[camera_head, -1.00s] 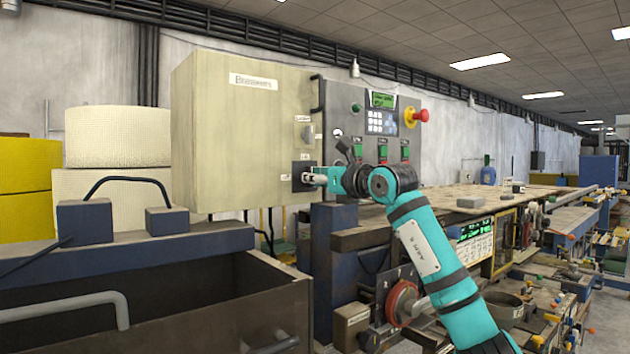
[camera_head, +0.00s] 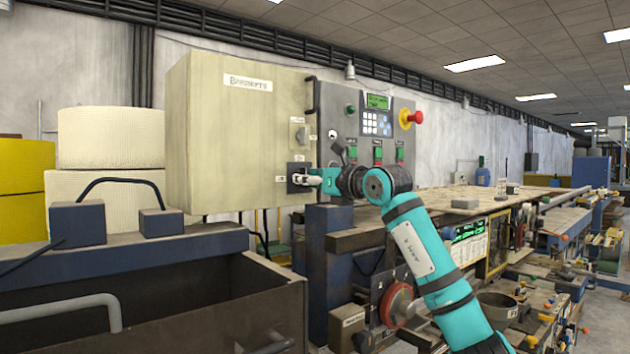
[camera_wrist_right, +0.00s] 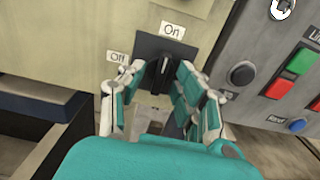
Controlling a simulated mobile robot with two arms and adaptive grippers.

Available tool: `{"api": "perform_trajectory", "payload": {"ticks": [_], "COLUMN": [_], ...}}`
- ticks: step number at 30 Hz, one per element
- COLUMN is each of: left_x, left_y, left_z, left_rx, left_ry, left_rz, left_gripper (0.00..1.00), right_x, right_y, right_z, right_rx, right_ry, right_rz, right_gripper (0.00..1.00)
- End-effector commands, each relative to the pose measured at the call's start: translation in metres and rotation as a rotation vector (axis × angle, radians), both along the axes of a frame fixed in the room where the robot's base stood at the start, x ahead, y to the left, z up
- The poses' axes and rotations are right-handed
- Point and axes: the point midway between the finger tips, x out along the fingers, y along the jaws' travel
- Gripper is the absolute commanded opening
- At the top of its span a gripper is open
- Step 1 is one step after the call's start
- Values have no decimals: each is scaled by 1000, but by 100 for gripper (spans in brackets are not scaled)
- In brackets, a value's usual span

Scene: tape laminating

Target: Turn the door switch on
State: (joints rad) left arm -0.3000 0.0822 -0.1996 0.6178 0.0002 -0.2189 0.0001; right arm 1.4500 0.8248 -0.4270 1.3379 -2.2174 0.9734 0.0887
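The door switch is a black plate with a black rotary knob (camera_wrist_right: 160,70) on the front of the beige cabinet. In the right wrist view an "On" label (camera_wrist_right: 172,29) sits above it and an "Off" label (camera_wrist_right: 118,57) to its left. The knob's handle stands roughly upright in that picture, toward "On". The switch plate also shows in the head view (camera_head: 297,169). My right gripper (camera_wrist_right: 150,86) is open, its fingers on either side of the knob. Whether they touch it I cannot tell. In the head view my right gripper (camera_head: 311,180) is at the plate. My left gripper is not in view.
The beige cabinet (camera_head: 225,140) stands beside a grey control panel with a red emergency button (camera_head: 411,118) and several red and green buttons. A dark bin (camera_head: 200,305) with a handle fills the lower left. A workbench (camera_head: 470,195) extends to the right.

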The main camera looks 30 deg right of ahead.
Motion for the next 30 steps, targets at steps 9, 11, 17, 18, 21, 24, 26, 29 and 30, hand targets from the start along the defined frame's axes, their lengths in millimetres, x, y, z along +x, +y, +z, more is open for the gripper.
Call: {"api": "perform_trajectory", "payload": {"ticks": [9, 11, 17, 18, 21, 24, 26, 29, 30], "left_x": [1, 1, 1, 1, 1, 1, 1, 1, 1], "left_y": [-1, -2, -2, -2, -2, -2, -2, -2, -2], "left_z": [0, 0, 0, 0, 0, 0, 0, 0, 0], "left_rx": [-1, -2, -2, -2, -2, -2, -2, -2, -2], "left_ry": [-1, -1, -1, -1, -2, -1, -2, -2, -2], "left_rz": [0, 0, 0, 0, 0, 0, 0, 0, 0], "left_gripper": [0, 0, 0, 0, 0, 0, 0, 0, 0], "right_x": [-50, -63, -99, -105, -114, -117, -118, -118, -118], "right_y": [-6, -6, -9, -10, -10, -9, -9, -9, -9], "right_z": [0, -1, -1, -1, -1, -1, -1, -1, -1], "right_rx": [-3, -5, -2, -1, -1, 0, 0, 1, 1], "right_ry": [-2, 1, 2, 1, 1, 2, 1, 1, 1], "right_rz": [-3, -4, -3, -3, -1, 0, 0, 0, 0], "right_gripper": [34, 34, 34, 34, 34, 34, 34, 34, 34]}}
